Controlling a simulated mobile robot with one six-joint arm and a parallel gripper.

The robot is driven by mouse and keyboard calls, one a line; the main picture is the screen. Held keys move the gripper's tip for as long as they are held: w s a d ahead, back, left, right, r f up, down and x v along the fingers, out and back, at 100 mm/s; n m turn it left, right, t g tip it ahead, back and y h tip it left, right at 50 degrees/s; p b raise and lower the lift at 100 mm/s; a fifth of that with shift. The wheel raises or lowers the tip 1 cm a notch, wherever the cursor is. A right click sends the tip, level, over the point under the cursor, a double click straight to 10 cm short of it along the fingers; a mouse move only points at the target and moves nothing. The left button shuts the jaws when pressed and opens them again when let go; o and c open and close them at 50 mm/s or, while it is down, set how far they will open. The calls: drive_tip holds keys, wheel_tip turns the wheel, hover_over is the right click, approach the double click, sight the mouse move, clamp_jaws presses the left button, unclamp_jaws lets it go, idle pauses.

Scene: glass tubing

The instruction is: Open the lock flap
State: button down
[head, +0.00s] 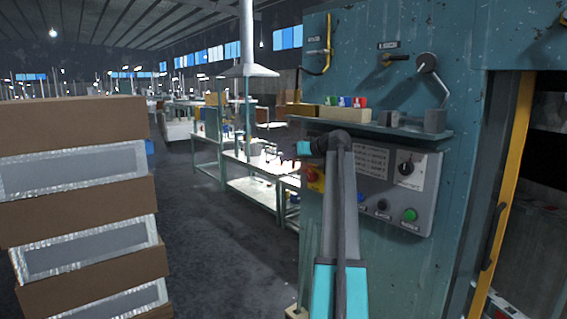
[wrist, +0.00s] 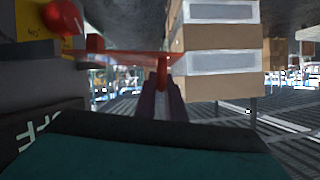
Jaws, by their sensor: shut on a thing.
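In the wrist view my gripper (wrist: 162,88) is shut on the narrow stem of a thin red part (wrist: 125,56). This red part may be the lock flap; it lies nearly level, with a small raised red block at its left end. A red mushroom button (wrist: 62,17) on a yellow plate (wrist: 28,22) is just to its upper left. In the head view the red button on its yellow plate (head: 315,179) is at the left of the grey control panel (head: 430,170). My arm crosses that panel, and my fingertips and the red part cannot be made out there.
A teal machine (head: 515,35) carries the panel and a shelf (head: 375,126) with small blocks above it. A yellow-edged door opening (head: 511,160) is at the right. Stacked cardboard boxes (head: 75,125) stand at the left. The floor (head: 220,270) between boxes and machine is clear.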

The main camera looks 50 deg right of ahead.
drive_tip(key=shift+d+r, duration=0.1)
drive_tip(key=c, duration=1.8)
unclamp_jaws()
drive_tip(key=shift+s, duration=0.15)
drive_tip(key=shift+c, duration=0.2)
drive_tip(key=shift+s+r+b, duration=0.1)
drive_tip(key=shift+s+b, duration=0.5)
drive_tip(key=shift+s, duration=0.15)
drive_tip(key=s+a+b, duration=0.1)
drive_tip(key=s+b, duration=0.2)
drive_tip(key=s, duration=0.8)
drive_tip(key=shift+s+r, duration=0.15)
drive_tip(key=shift+s, duration=0.05)
